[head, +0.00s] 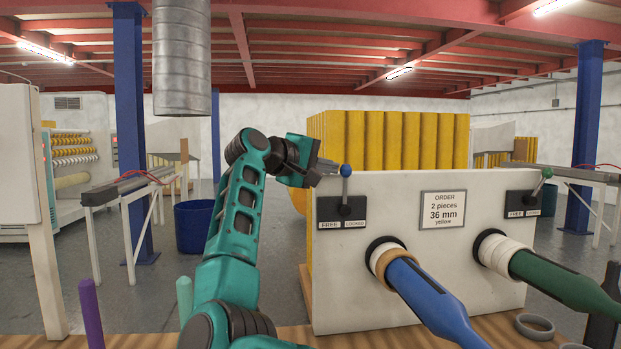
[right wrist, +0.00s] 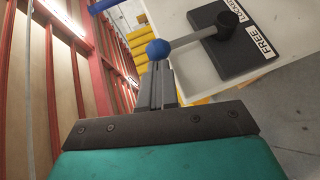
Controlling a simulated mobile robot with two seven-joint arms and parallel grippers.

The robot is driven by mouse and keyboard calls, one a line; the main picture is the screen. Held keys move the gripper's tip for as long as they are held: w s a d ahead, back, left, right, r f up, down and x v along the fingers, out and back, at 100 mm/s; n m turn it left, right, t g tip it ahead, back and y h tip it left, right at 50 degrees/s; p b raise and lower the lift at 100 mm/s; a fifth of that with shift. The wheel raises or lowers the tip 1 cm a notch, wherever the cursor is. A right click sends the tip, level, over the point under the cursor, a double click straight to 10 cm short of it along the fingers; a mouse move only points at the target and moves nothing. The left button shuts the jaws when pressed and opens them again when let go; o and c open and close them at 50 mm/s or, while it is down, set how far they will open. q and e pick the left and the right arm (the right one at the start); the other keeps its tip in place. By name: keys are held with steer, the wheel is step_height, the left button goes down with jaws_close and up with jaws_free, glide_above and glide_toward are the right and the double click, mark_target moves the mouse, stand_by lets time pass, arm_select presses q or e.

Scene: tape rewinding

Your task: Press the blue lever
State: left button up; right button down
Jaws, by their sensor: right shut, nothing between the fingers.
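The blue lever (head: 346,171) stands upright on a black plate near the top left of the white panel (head: 450,270), with a blue ball at its tip. The plate carries the words FREE and LOCKED. My right gripper (head: 328,166) is shut and empty, just left of the blue ball at about its height. In the right wrist view, the blue ball (right wrist: 157,49) shows right at the shut fingertips (right wrist: 155,72); I cannot tell whether they touch. My left gripper is not in view.
A green-knobbed lever (head: 546,174) stands at the panel's right. A blue roller (head: 430,295) and a green roller (head: 560,280) stick out of the panel's front. A grey ring (head: 533,326) lies on the wooden table. A purple peg (head: 90,310) stands at the left.

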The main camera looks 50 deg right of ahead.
mark_target(346, 169)
steer(key=s+d+m+y+p, duration=0.1)
steer(key=s+d+r+t+y+p, duration=0.1)
steer(key=d+y, duration=0.1)
steer(key=shift+s+m+y, duration=0.3)
steer(key=shift+s+m, duration=0.05)
steer(key=shift+m, duration=0.05)
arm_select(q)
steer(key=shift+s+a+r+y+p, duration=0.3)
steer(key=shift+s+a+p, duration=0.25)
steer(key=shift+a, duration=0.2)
arm_select(e)
steer(key=shift+s+d+f+m+t+y, duration=0.2)
steer(key=shift+s+d+m+t+y, duration=0.4)
steer(key=shift+d+y, duration=0.35)
steer(key=shift+s, duration=0.15)
